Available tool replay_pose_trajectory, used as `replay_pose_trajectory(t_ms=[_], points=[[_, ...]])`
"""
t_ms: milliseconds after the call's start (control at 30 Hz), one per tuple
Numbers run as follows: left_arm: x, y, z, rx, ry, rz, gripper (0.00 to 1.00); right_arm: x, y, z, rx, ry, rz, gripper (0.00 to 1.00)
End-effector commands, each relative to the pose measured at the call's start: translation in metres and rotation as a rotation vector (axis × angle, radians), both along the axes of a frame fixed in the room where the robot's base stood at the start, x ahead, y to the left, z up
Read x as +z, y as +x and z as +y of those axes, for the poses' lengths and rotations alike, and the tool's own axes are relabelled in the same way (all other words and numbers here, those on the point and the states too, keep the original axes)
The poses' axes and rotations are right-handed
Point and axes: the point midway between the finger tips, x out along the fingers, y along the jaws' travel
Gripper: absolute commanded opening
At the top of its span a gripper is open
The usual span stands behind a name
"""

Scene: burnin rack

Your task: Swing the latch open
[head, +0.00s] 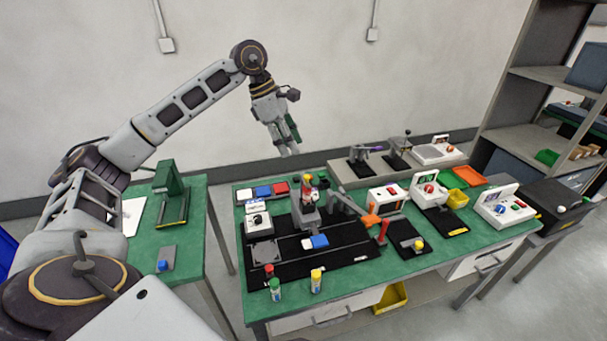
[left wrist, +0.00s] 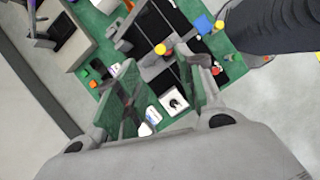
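No part is labelled as the latch, so I cannot tell for sure which one it is. A small grey fixture with a yellow knob (head: 418,244) stands on a black base on the bench. A grey bar with an orange end (head: 371,219) reaches across the black plate's right side. Behind, a lever with a purple handle (head: 368,149) and a lever with a black knob (head: 405,135) stand on a raised shelf. My left gripper (head: 289,143) hangs above the bench's back edge, touching nothing. Its green-padded fingers are apart and empty in the left wrist view (left wrist: 160,88). My right gripper is out of view.
A green side table (head: 188,250) stands at left. The air around my left gripper is free.

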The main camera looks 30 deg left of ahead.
Motion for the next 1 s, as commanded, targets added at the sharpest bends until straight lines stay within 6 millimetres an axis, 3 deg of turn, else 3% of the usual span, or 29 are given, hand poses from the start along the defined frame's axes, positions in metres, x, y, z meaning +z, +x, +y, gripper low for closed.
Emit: replay_pose_trajectory(t_ms=[167, 467, 1000], points=[[-0.017, 0.002, -0.006, -0.002, -0.001, 0.001, 0.38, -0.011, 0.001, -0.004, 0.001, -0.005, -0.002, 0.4], [-0.04, 0.007, -0.014, -0.001, 0.0, 0.0, 0.38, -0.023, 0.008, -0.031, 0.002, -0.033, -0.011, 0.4], [-0.083, 0.015, -0.03, 0.0, 0.0, 0.001, 0.38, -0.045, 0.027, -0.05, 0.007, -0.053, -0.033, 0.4]])
